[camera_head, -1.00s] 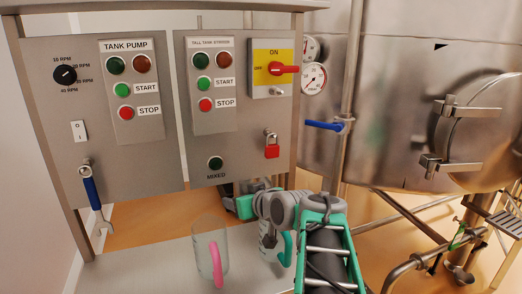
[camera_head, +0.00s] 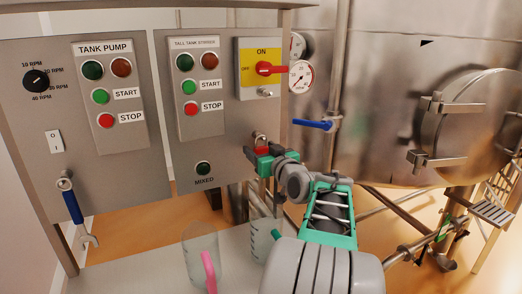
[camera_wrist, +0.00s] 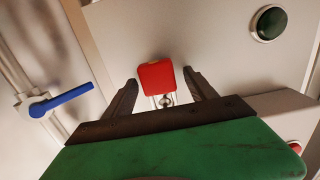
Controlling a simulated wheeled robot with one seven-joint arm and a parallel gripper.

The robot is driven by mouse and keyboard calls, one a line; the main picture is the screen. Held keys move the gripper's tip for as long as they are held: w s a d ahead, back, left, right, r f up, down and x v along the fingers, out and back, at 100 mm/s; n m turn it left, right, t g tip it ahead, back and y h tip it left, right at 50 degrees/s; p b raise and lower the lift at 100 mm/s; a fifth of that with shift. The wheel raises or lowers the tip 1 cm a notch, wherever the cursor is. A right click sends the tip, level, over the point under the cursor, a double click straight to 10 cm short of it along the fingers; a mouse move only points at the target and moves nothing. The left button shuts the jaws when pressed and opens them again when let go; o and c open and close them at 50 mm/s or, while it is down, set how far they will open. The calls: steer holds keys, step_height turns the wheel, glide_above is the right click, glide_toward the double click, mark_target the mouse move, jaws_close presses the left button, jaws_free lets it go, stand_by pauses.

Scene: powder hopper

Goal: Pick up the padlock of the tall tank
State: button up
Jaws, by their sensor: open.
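The red padlock (camera_head: 261,149) hangs by its metal shackle on the right control panel, below the yellow ON/OFF switch. My gripper (camera_head: 259,163) is right at it and hides its lower part in the head view. In the wrist view the red padlock body (camera_wrist: 157,76) lies between the two dark fingers of my gripper (camera_wrist: 160,78). The fingers are open, with a gap on each side of the padlock. The shackle shows partly below the body in that view.
A yellow switch plate with red handle (camera_head: 268,69) is above the padlock. A clear jug with pink handle (camera_head: 200,252) and another clear beaker (camera_head: 262,238) stand on the shelf under my arm. A blue valve lever (camera_head: 312,124) sticks out to the right.

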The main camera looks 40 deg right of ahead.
steer(key=shift+c, duration=0.5)
jaws_close()
steer(key=shift+r, duration=0.1)
steer(key=shift+r, duration=0.35)
steer(key=shift+s+r+b, duration=0.15)
steer(key=shift+s+b, duration=0.2)
steer(key=shift+b, duration=0.15)
steer(key=b+v, duration=0.3)
steer(key=v, duration=1.4)
steer(key=shift+a+r+b, duration=0.2)
steer(key=shift+r+b, duration=0.15)
steer(key=shift+b, duration=0.05)
